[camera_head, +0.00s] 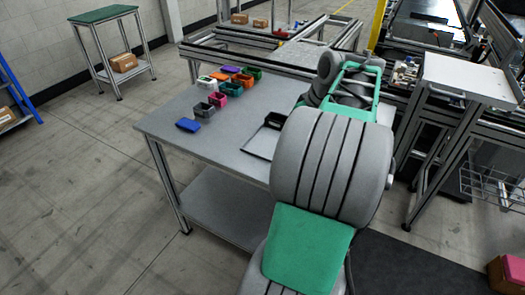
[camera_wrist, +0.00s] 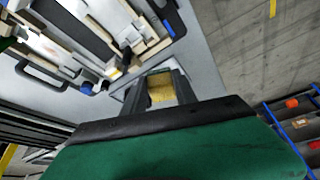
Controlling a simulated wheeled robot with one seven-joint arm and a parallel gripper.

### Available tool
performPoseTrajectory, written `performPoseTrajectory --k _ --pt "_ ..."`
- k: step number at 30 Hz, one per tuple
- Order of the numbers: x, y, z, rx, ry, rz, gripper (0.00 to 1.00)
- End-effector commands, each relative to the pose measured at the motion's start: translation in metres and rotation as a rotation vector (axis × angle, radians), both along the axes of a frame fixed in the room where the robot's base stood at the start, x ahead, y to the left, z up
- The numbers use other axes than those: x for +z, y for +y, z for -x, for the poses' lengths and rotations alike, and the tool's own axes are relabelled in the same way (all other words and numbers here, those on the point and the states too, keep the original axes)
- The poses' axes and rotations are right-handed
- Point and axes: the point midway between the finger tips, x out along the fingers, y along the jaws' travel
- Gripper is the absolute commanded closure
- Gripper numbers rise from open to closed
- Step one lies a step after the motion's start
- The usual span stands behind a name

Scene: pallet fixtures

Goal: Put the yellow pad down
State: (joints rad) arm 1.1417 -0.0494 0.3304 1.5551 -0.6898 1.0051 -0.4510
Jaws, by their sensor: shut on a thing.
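In the wrist view my gripper (camera_wrist: 158,88) is shut on the yellow pad (camera_wrist: 161,86). The pad shows as a small yellow block between the two dark fingers, partly covered by them. A grey surface lies beyond it; I cannot tell whether the pad touches that surface. In the head view my gripper and the pad are hidden behind my own grey and green arm.
A grey table (camera_head: 170,125) holds several small coloured bins (camera_head: 218,99), a blue block (camera_head: 188,125) and a black-edged tray (camera_head: 262,148). Its front left is clear. A white-topped stand (camera_head: 465,78) is at right. A fixture with pale strips (camera_wrist: 75,50) fills the wrist view's upper left.

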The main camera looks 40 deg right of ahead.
Motion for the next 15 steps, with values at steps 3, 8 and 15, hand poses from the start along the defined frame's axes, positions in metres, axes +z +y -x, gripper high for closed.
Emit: performPoseTrajectory --k 3,8,15 --pt "-0.010 0.003 -0.022 0.007 0.002 -0.004 0.99" --pt "-0.029 0.006 -0.068 0.007 0.002 -0.002 0.99" --pt "-0.075 0.008 -0.118 0.002 0.003 -0.004 0.99"
